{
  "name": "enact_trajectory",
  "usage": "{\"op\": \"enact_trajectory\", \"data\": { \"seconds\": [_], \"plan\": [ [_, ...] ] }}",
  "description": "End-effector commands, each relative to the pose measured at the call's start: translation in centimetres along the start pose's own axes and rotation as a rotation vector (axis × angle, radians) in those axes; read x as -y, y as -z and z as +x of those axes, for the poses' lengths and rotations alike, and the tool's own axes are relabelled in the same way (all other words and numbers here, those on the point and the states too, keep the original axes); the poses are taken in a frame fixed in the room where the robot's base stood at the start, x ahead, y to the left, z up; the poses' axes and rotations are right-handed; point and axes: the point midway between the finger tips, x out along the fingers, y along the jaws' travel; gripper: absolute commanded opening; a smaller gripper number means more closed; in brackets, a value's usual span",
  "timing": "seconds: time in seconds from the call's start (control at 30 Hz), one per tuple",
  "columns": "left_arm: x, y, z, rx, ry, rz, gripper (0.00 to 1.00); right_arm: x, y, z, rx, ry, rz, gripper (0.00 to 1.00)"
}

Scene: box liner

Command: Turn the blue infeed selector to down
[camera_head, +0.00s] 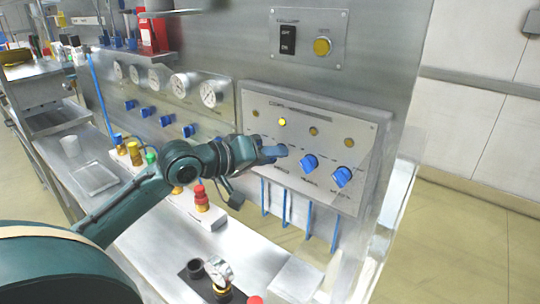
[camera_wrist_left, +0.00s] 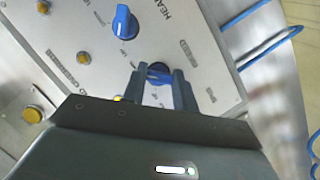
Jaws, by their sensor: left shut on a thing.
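The control panel (camera_head: 313,135) carries a row of three blue selector knobs under round indicator lamps. My left gripper (camera_head: 271,153) reaches the leftmost knob (camera_head: 282,150), which the fingers largely cover in the head view. In the left wrist view my left gripper (camera_wrist_left: 160,82) has one finger on each side of a blue knob (camera_wrist_left: 158,71) and is shut on it. The fingers hide most of this knob, so its pointing direction is unclear. The small labels are too blurred to confirm which selector is the infeed one. My right gripper is not in view.
The middle knob (camera_head: 309,163) and right knob (camera_head: 342,176) stand close beside the gripped one. Blue hoses (camera_head: 284,208) hang below the panel. A red-capped fitting (camera_head: 202,197) stands on the bench below my arm. Pressure gauges (camera_head: 211,92) are at the left.

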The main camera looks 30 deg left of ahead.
Motion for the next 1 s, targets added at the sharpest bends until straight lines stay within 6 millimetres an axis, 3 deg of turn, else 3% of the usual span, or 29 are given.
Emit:
{"op": "enact_trajectory", "data": {
  "seconds": [0.33,0.37,0.6,1.0],
  "plan": [
    [0.03,-0.02,0.0,0.001,0.003,0.006,0.06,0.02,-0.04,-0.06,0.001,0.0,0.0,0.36],
    [0.03,-0.03,0.0,0.001,0.003,0.006,0.3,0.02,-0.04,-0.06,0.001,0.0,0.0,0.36],
    [0.03,-0.01,0.0,0.001,0.002,0.004,0.5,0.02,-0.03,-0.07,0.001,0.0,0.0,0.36],
    [0.19,-0.08,-0.84,0.001,0.003,0.003,0.5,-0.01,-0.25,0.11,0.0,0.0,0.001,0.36]
  ]
}}
